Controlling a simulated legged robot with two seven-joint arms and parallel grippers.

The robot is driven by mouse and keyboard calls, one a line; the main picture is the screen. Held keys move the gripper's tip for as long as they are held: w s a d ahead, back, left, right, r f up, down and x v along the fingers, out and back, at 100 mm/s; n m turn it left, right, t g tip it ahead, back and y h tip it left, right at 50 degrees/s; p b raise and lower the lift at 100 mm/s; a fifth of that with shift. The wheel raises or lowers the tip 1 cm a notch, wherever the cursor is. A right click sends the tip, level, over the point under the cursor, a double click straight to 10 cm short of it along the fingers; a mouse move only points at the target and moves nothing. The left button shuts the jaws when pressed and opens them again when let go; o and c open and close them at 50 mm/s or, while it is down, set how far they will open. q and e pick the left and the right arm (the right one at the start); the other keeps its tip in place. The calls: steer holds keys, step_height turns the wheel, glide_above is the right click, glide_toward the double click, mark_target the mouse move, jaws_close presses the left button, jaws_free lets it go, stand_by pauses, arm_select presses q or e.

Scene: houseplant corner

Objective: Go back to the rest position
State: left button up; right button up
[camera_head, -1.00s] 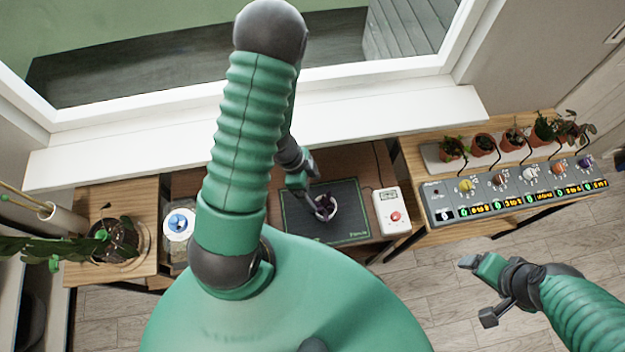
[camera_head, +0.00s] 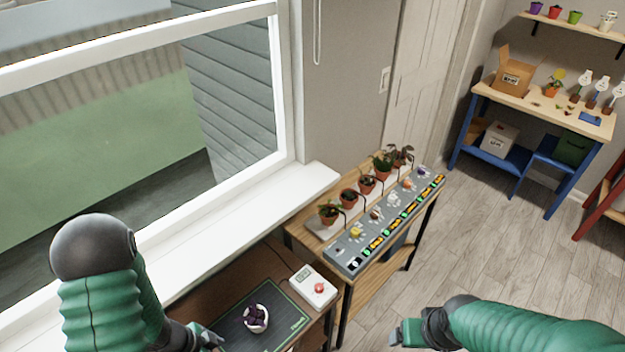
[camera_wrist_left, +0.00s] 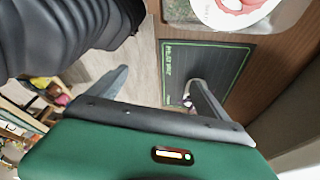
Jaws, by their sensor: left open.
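My left arm comes in at the lower left of the head view, its left gripper (camera_head: 208,336) beside the dark mat. In the left wrist view my left gripper (camera_wrist_left: 158,86) has its two fingers wide apart with nothing between them. A small white pot with a dark purple plant (camera_head: 257,318) stands upright on the mat, apart from the gripper. In the wrist view the pot is mostly hidden behind one finger. My right gripper (camera_head: 408,334) is at the bottom edge of the head view, over the floor; its fingers are not clear.
The dark green-edged mat (camera_head: 232,335) and a white device with a red button (camera_head: 313,288) are on the brown table. A grey control panel (camera_head: 385,222) stands before several potted plants. A blue-legged workbench (camera_head: 545,100) is at the far right. The floor (camera_head: 470,250) between is clear.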

arm_select(q)
steer(key=w+a+r+n+t+y, duration=0.3)
steer(key=w+r+n+y, duration=0.2)
steer(key=w+r, duration=0.3)
steer(key=s+d+r+n+g+b, duration=0.1)
steer(key=s+d+r+n, duration=0.4)
steer(key=d+r, duration=0.2)
steer(key=shift+s+d+r+n+g+h+b, duration=0.2)
steer(key=shift+s+d+n+g+h+b, duration=0.1)
steer(key=shift+d+b, duration=0.05)
arm_select(e)
steer(key=shift+x, duration=1.05)
arm_select(q)
steer(key=shift+w+a, duration=0.15)
arm_select(e)
steer(key=shift+f, duration=0.1)
